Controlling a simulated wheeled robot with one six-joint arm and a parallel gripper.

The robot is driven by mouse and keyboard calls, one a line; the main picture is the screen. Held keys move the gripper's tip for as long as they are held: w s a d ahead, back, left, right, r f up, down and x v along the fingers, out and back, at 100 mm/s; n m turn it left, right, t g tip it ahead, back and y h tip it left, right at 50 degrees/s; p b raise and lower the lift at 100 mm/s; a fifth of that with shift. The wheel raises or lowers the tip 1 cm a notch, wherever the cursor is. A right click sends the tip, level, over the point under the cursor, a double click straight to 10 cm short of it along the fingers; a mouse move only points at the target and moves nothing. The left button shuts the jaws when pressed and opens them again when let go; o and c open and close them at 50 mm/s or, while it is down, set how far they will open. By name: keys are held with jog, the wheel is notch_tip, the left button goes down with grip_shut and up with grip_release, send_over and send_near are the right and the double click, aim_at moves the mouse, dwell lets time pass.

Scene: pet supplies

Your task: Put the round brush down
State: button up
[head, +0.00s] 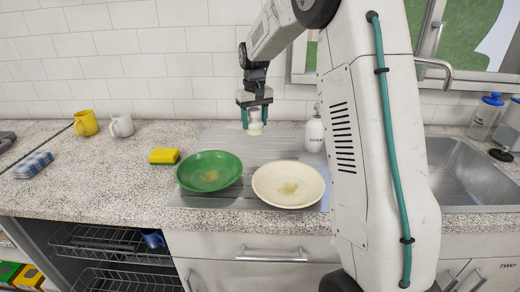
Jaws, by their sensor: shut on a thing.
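My gripper (254,114) points down over the back of the grey drainboard (228,143), behind the two plates. Its teal fingers are shut on a small whitish thing, the round brush (255,127), whose pale lower end shows below the fingers. The upper part of the brush is hidden by the gripper. I cannot tell whether its lower end touches the drainboard.
A green plate (209,171) and a cream plate (288,184), both with brownish stains, lie in front. A white soap bottle (314,130) stands to the right, near my arm. A yellow sponge (164,156), two mugs (86,123) (122,125) and a sink (470,172) flank them.

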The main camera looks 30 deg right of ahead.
jog(key=w+d+r+n, duration=0.1)
jog(key=d+r+n, duration=0.1)
jog(key=d, duration=0.2)
notch_tip(320, 180, down, 10)
jog(key=shift+d+f, duration=0.1)
jog(key=shift+f, duration=0.1)
dwell(0.4)
jog(key=o, duration=1)
